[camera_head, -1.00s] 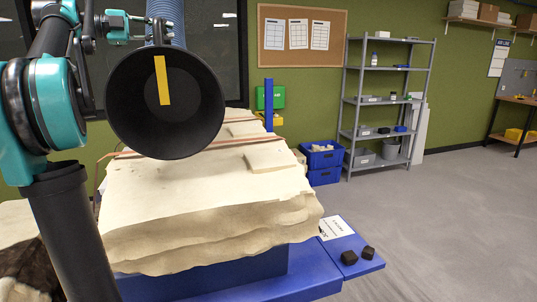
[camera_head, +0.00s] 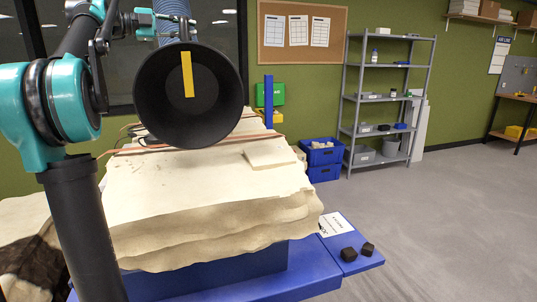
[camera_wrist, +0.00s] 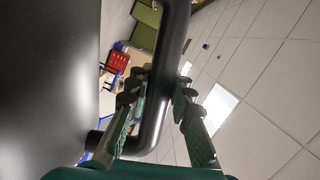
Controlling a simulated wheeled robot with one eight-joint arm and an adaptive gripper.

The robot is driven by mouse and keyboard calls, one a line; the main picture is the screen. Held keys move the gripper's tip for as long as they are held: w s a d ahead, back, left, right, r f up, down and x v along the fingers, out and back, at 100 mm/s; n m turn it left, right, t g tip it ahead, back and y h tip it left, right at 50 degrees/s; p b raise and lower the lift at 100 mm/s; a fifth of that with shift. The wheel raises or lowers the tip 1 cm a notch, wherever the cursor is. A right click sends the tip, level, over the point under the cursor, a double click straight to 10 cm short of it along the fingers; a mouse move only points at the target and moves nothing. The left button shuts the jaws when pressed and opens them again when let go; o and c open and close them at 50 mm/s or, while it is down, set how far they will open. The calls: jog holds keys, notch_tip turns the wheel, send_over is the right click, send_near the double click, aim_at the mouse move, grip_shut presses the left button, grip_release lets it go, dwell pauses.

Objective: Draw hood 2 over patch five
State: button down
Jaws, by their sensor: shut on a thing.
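The hood (camera_head: 175,115) is a black cone with a yellow strip inside. It hangs from a ribbed blue-grey hose over the pale layered slab (camera_head: 190,195), its open mouth facing the head camera. My gripper (camera_wrist: 157,95) has its fingers on both sides of the hood's black bar handle (camera_wrist: 174,50) in the wrist view, shut on it. A large dark surface, probably the hood's side, fills the left of that view. The hood hides part of the slab's back. I cannot tell which part of the slab is patch five, nor read a number on the hood.
A thin pale piece (camera_head: 270,158) and reddish strips lie on the slab. The slab rests on a blue table (camera_head: 290,280) with a card and two dark blocks (camera_head: 348,254) at its right. Blue crates (camera_head: 323,172) and a grey shelf (camera_head: 347,125) stand behind. The right floor is clear.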

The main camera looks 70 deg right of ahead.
jog(key=s+d, duration=0.2)
jog(key=d, duration=0.5)
jog(key=s+d, duration=0.3)
jog(key=d, duration=0.5)
jog(key=shift+d, duration=0.2)
